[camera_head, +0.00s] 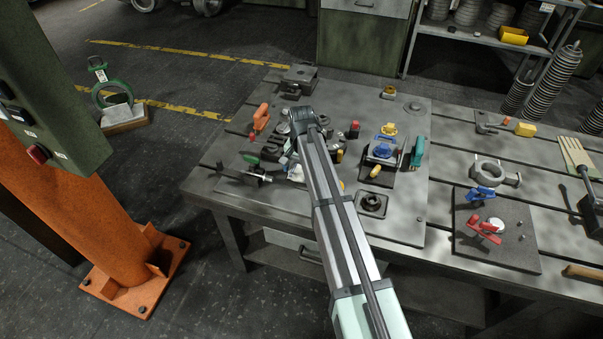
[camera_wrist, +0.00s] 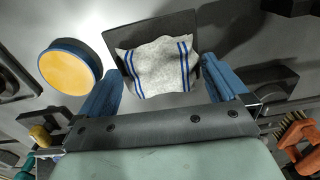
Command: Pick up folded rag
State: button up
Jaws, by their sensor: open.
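The folded rag (camera_wrist: 158,66) is pale grey-white with blue stripes. In the wrist view it lies on a dark flat plate (camera_wrist: 150,27) and shows between my two blue fingers. My gripper (camera_wrist: 162,76) is open, with one finger to each side of the rag; I cannot tell how far above it they are. In the head view a small whitish patch, likely the rag (camera_head: 297,172), shows beside my arm, which hides part of the area around it.
A round yellow-orange disc with a blue rim (camera_wrist: 70,70) stands close to my left finger. An orange-handled brush (camera_wrist: 300,136) is at lower right in the wrist view. In the head view, a blue-topped fixture (camera_head: 382,150) and several castings crowd the bench (camera_head: 410,215).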

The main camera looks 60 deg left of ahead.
aim_at(301, 170)
jog(key=c, duration=1.1)
jog(key=shift+o, duration=0.2)
notch_tip(301, 170, up, 10)
dwell(0.3)
